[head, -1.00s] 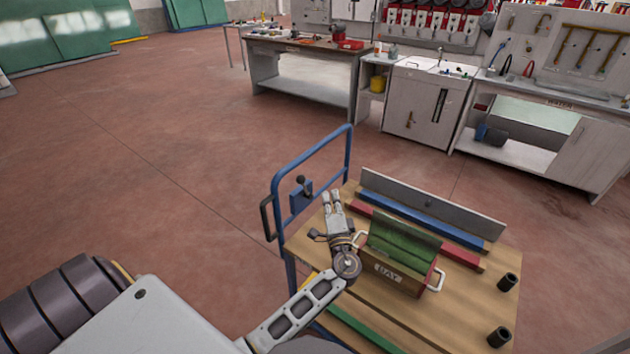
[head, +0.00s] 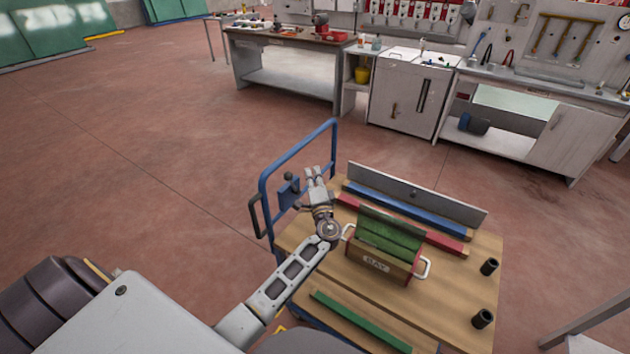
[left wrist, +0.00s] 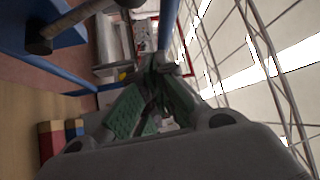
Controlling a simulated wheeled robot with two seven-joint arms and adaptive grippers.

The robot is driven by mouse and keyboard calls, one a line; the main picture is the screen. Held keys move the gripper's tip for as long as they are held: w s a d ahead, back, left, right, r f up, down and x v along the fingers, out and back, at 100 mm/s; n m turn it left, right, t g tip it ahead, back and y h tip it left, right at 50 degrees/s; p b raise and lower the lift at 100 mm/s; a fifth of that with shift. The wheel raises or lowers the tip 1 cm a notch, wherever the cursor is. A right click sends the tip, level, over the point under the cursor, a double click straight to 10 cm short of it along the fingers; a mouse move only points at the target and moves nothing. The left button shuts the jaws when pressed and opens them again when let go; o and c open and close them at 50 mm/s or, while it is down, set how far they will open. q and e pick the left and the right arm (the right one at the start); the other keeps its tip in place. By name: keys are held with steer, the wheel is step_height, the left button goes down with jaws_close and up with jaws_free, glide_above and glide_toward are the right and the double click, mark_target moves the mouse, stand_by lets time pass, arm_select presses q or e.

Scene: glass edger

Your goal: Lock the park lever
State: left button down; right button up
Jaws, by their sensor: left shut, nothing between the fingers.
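The park lever (head: 288,177) is a short dark lever with a round knob on a blue plate (head: 289,193), fixed to the cart's blue handle frame. In the left wrist view the lever (left wrist: 66,27) shows large at the upper left, its dark end hanging beside blue metal. My left gripper (head: 314,170) is just right of the lever in the head view, apart from it. Its fingers are shut with nothing between them and point away from me. In the left wrist view the green-padded fingers (left wrist: 160,66) converge. My right gripper is out of view.
The blue handle frame (head: 264,190) rises at the cart's left end. The wooden cart top (head: 455,290) holds a box marked BAY (head: 376,265), coloured bars, an upright grey panel (head: 420,194) and two black cylinders. Workbenches stand far behind; the floor left of the cart is clear.

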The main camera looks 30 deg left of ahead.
arm_select(q)
steer(key=a, duration=0.1)
steer(key=s+a+p, duration=0.1)
steer(key=a+p, duration=0.1)
steer(key=shift+s+a+f, duration=0.15)
steer(key=shift+s+f, duration=0.15)
steer(key=shift+s, duration=0.1)
stand_by(0.4)
stand_by(0.3)
steer(key=shift+b, duration=0.3)
steer(key=shift+s+f+b, duration=0.1)
steer(key=shift+s+b, duration=0.1)
steer(key=shift+b, duration=0.45)
